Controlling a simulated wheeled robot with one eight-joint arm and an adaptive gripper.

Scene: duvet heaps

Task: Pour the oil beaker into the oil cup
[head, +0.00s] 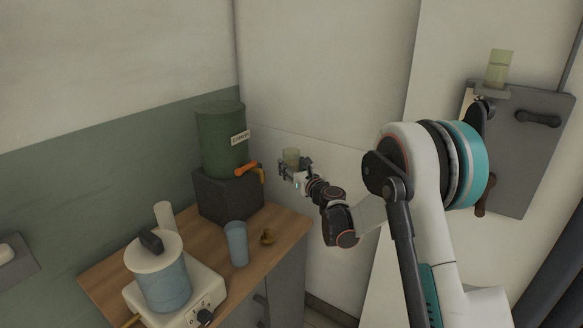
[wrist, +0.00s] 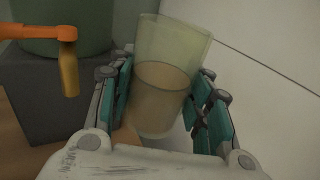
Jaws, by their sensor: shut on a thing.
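My gripper (head: 294,174) is shut on a translucent yellow-green beaker (head: 291,156), held up in the air to the right of the green drum. In the wrist view the beaker (wrist: 175,42) sits between the teal finger pads, leaning slightly, with a brownish fill in its lower part. A similar translucent cup (head: 500,68) stands upright on a small bracket on the grey wall panel at the right, well apart from my gripper. I cannot tell whether that cup holds anything.
A green drum (head: 220,140) with an orange tap (head: 246,169) stands on a dark block (head: 225,196).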

